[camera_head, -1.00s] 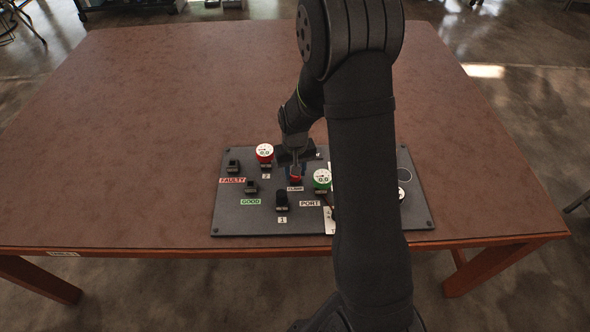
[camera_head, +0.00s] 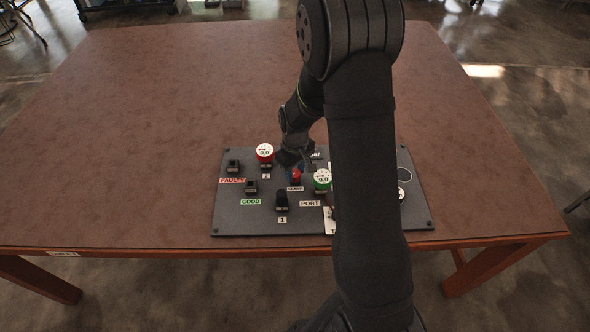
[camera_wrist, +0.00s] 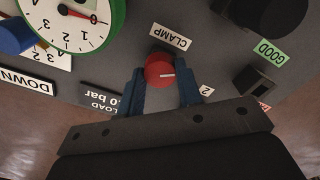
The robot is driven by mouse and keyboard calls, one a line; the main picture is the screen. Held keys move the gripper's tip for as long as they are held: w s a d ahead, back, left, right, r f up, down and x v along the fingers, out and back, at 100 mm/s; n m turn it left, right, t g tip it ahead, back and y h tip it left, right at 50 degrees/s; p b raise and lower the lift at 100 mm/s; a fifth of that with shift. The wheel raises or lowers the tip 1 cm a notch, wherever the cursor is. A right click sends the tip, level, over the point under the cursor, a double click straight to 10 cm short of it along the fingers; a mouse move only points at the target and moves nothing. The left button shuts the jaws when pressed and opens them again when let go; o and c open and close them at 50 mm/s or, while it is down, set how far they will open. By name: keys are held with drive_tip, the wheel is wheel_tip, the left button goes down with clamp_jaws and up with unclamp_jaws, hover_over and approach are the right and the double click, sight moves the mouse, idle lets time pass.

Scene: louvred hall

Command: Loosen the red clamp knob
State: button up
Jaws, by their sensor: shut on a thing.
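The red clamp knob (camera_wrist: 159,71) is round, with a pale line on its face, and sits beside the CLAMP label (camera_wrist: 171,36) in the wrist view. In the head view the knob (camera_head: 296,176) shows near the middle of the dark panel. My gripper (camera_wrist: 161,84) has its two blue fingers on either side of the knob, shut on it. The fingers are partly hidden by my arm in the head view.
A green-rimmed gauge (camera_head: 322,179) stands close to the right of the knob and a red-rimmed gauge (camera_head: 264,152) to its upper left. Black holders (camera_head: 251,187) stand at the left of the panel (camera_head: 228,215). The brown table (camera_head: 130,130) is clear around it.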

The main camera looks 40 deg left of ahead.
sight(295, 173)
drive_tip(key=o, duration=1)
drive_tip(key=shift+c, duration=0.2)
wheel_tip(295, 173, up, 17)
drive_tip(key=shift+r, duration=0.2)
